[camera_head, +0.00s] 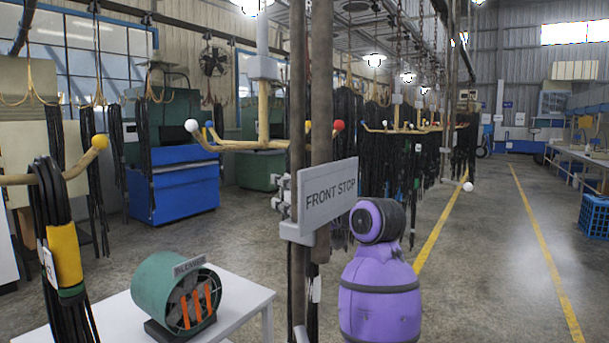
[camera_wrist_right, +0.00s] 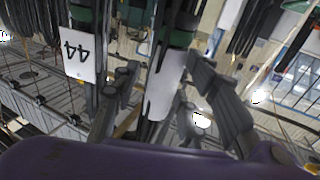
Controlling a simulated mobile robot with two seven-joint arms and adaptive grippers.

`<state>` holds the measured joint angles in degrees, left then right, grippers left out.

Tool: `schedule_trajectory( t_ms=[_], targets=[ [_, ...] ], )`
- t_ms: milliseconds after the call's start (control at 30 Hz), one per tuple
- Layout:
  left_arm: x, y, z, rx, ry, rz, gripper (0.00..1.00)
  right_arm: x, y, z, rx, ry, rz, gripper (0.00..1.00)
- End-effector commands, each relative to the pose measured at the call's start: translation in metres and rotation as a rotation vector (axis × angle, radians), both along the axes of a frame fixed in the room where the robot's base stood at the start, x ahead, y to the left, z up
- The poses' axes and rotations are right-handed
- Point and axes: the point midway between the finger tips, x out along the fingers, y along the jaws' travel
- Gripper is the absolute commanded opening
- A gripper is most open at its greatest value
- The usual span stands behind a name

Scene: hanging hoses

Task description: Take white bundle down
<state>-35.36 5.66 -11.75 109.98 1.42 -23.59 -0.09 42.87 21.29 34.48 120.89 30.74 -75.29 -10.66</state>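In the right wrist view, a dark hose bundle with a white band (camera_wrist_right: 166,85) and a green band above it hangs between the fingers of my right gripper (camera_wrist_right: 162,76). The fingers stand apart on either side of the white band; I cannot tell whether any finger touches it. In the head view my purple right arm (camera_head: 380,285) reaches toward the posts under the sign, and its gripper is mostly hidden. I cannot make out the white bundle clearly in the head view. My left gripper is not in view.
A "FRONT STOP" sign (camera_head: 329,195) stands on posts (camera_head: 320,90) close to my arm. A yellow-banded bundle (camera_head: 65,255) hangs at left. A green blower (camera_head: 178,300) sits on a white table (camera_head: 245,300). A tag marked 44 (camera_wrist_right: 80,57) hangs beside my gripper. The aisle at right is open.

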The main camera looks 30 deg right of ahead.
Motion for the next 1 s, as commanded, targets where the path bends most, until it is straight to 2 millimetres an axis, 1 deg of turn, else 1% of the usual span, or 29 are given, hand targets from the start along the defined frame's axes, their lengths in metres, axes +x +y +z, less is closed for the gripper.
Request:
schedule_trajectory(
  t_ms=[33,200,267,533,567,833,1000],
  targets=[
    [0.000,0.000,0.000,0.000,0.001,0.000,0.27,0.000,0.000,0.000,0.000,0.000,0.000,0.29],
    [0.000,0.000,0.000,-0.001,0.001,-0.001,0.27,0.000,0.000,0.000,0.000,0.000,0.000,0.07],
    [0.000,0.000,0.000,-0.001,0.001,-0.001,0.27,0.000,0.000,0.000,0.000,0.000,0.000,0.00],
    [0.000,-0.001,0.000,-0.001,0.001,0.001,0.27,0.000,0.000,0.000,0.000,0.000,0.000,0.00],
    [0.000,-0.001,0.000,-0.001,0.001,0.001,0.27,-0.001,0.000,0.003,-0.003,-0.008,-0.001,0.00],
    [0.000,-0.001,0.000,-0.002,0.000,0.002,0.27,-0.001,0.000,0.004,-0.003,-0.008,-0.001,0.00],
    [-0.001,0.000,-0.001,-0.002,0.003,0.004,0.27,-0.001,0.000,0.014,-0.005,-0.009,0.000,0.00]
  ],
)
